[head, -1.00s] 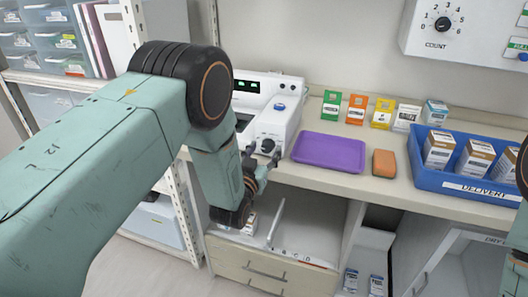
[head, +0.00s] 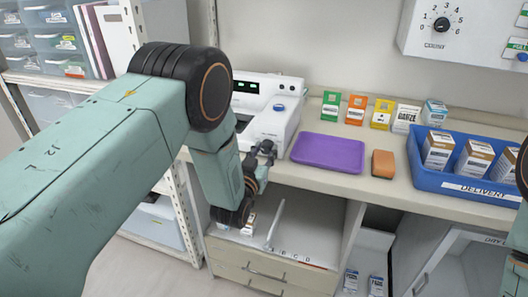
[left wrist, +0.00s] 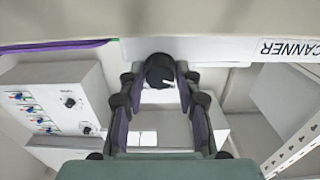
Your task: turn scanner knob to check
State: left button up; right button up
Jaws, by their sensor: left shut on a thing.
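The white scanner (head: 268,122) stands on the counter, with a small green-lit display and a blue button on top. Its dark round knob (left wrist: 160,70) shows in the left wrist view between the two fingers of my left gripper (left wrist: 159,88). The gripper is shut on the knob. In the head view my left gripper (head: 262,153) is at the scanner's front face and hides the knob. The knob's setting cannot be read. An upside-down SCANNER label (left wrist: 290,48) shows in the left wrist view. My right gripper is out of view.
A purple tray (head: 328,153) and a brown block (head: 383,164) lie right of the scanner. A blue delivery bin (head: 465,185) holds several boxes. Small coloured cartons (head: 356,110) stand behind. Below the counter is an open shelf with drawers (head: 270,270).

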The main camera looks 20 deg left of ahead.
pick_arm(q)
jog(key=shift+m, duration=0.4)
jog(key=m+b, duration=0.1)
jog(key=m, duration=0.7)
jog(key=shift+r+b, duration=0.1)
jog(key=shift+b, duration=0.25)
jog(key=m+b, duration=0.1)
jog(key=m, duration=0.4)
jog(key=shift+m+b, duration=0.3)
jog(key=shift+m, duration=1.6)
jog(key=o, duration=1.2)
jog(key=shift+w, duration=0.1)
jog(key=shift+c, duration=0.2)
